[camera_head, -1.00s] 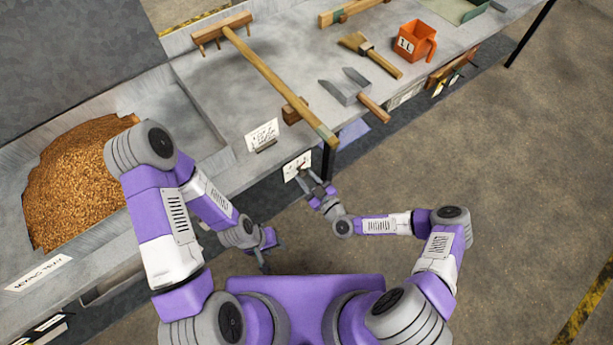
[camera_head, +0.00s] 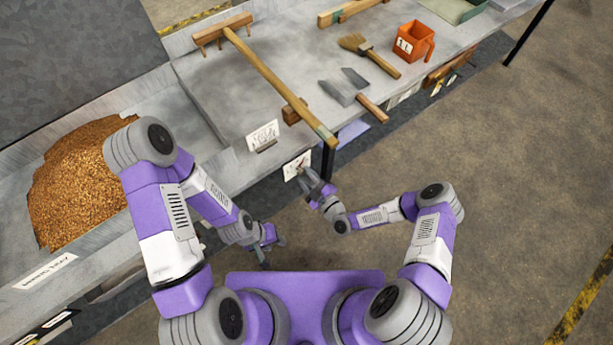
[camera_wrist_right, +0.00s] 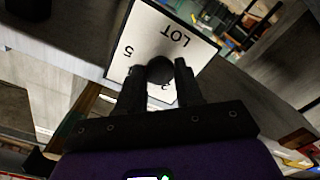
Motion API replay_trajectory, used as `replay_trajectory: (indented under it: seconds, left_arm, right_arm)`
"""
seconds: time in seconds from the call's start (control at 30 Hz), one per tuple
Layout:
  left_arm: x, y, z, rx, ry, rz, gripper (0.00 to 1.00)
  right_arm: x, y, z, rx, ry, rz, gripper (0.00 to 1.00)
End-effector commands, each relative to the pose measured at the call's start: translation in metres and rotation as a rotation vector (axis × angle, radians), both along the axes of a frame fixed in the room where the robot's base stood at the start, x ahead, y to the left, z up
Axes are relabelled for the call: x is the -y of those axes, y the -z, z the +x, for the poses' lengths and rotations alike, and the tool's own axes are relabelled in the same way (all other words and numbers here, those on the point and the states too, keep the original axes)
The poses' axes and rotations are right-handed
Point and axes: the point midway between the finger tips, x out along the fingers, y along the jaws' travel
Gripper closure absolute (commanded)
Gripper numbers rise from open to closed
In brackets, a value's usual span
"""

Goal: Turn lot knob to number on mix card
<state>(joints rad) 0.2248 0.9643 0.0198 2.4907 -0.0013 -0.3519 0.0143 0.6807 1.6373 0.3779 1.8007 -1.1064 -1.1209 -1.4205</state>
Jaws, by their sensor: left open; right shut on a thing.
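The lot dial plate (camera_head: 296,165) is a white panel on the front edge of the bench. In the right wrist view the plate (camera_wrist_right: 172,38) reads "LOT", with a 5 and a partly covered digit. My right gripper (camera_head: 306,178) is at the plate. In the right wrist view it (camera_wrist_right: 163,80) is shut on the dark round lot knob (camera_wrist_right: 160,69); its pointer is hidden. The mix card (camera_head: 263,135) stands on the bench above, its writing too small to read. My left gripper (camera_head: 265,247) hangs open and empty, low in front of the bench.
A heap of brown grain (camera_head: 80,180) lies in the tray at left. The floor at right is clear.

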Motion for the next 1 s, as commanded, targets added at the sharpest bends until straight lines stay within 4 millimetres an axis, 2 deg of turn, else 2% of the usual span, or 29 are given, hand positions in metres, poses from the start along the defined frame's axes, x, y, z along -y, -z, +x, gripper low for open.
replay_trajectory:
  seconds: [0.27, 0.3, 0.43, 0.77, 1.0]
  left_arm:
    - [0.000, 0.000, 0.000, 0.000, 0.000, 0.000, 0.57]
    - [0.000, 0.000, 0.000, 0.000, 0.000, 0.000, 0.57]
    - [0.000, 0.000, 0.000, 0.000, 0.000, 0.000, 0.57]
    - [0.000, -0.001, 0.000, 0.000, 0.000, 0.000, 0.57]
    - [0.000, -0.009, 0.000, 0.000, 0.000, 0.000, 0.57]
  right_arm:
    - [0.001, 0.001, 0.000, -0.002, 0.002, -0.001, 0.95]
    - [0.001, 0.001, 0.000, -0.002, 0.002, -0.001, 0.60]
    - [0.001, 0.001, 0.000, -0.001, 0.001, -0.001, 0.40]
    - [0.002, 0.000, -0.002, -0.002, 0.001, 0.001, 0.40]
    - [0.024, -0.001, -0.030, -0.003, 0.003, -0.001, 0.40]
